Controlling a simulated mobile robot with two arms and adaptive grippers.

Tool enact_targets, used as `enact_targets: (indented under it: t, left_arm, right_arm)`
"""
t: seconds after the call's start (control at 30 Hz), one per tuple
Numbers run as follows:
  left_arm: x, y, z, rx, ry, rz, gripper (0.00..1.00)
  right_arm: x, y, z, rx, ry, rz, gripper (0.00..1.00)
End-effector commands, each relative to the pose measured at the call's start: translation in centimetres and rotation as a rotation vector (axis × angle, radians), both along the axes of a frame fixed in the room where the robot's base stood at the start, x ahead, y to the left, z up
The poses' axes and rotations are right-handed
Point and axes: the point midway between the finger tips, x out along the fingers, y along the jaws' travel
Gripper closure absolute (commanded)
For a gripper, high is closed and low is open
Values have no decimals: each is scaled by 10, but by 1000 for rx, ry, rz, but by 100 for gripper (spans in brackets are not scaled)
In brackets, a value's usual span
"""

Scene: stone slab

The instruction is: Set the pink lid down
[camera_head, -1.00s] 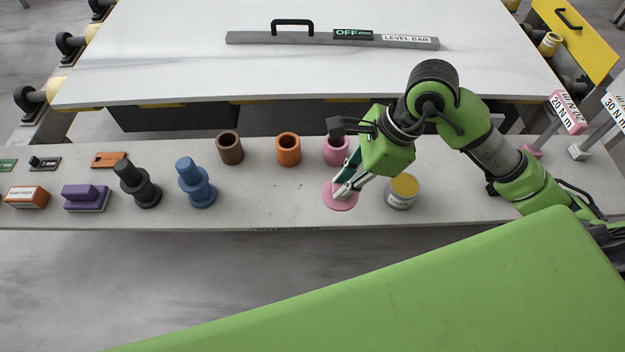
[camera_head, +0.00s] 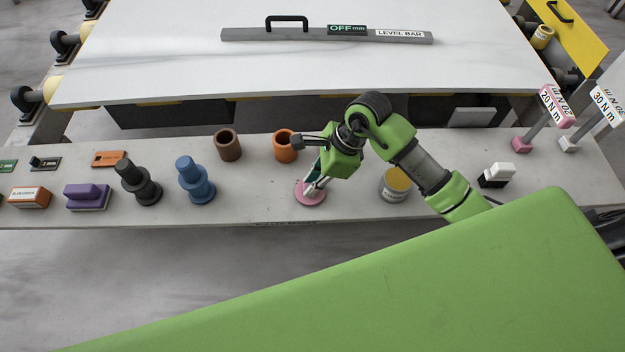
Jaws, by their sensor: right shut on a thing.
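The pink lid (camera_head: 303,198) is a flat round disc over the front part of the narrow grey shelf, in front of the orange cup. My right gripper (camera_head: 313,186) points down and left and is shut on the lid, covering part of its top. The lid looks level and close to the shelf surface; I cannot tell whether it touches. The pink cup seen earlier is hidden behind my right gripper and arm. My left gripper is not in view.
An orange cup (camera_head: 285,147) and a brown cup (camera_head: 228,146) stand behind the lid. A yellow-topped can (camera_head: 395,186) stands to its right. A blue stepped piece (camera_head: 194,181) stands to its left, with bare shelf (camera_head: 250,195) between. A white-and-black block (camera_head: 496,176) lies farther right.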

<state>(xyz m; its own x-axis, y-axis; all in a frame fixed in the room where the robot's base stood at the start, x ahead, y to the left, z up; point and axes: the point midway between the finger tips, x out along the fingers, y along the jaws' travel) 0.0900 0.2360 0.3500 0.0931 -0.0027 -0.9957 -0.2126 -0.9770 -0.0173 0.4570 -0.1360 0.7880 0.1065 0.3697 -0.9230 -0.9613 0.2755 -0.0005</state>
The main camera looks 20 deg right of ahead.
Motion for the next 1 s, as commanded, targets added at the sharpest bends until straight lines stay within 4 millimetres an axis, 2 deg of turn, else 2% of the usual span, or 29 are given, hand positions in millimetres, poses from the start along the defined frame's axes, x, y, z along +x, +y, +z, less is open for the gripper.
enact_targets:
  t: [0.17, 0.2, 0.27, 0.57, 0.73, 0.87, 1.0]
  left_arm:
    - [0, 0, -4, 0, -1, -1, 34]
    - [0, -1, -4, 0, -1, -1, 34]
    - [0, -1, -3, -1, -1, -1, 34]
    - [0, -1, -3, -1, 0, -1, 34]
    - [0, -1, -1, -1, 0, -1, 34]
    - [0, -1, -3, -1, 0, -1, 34]
    - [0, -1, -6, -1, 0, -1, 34]
  right_arm:
    - [0, 0, -4, -1, 0, 0, 100]
    - [0, 0, -4, -1, 0, 0, 83]
    - [0, 0, -3, 0, 0, 0, 69]
    - [0, 0, -2, 0, 0, 0, 69]
    - [0, -3, 5, -1, -3, 0, 69]
    - [-1, -12, 26, -3, -5, 0, 69]
    - [-5, -24, 55, -4, -6, 0, 69]
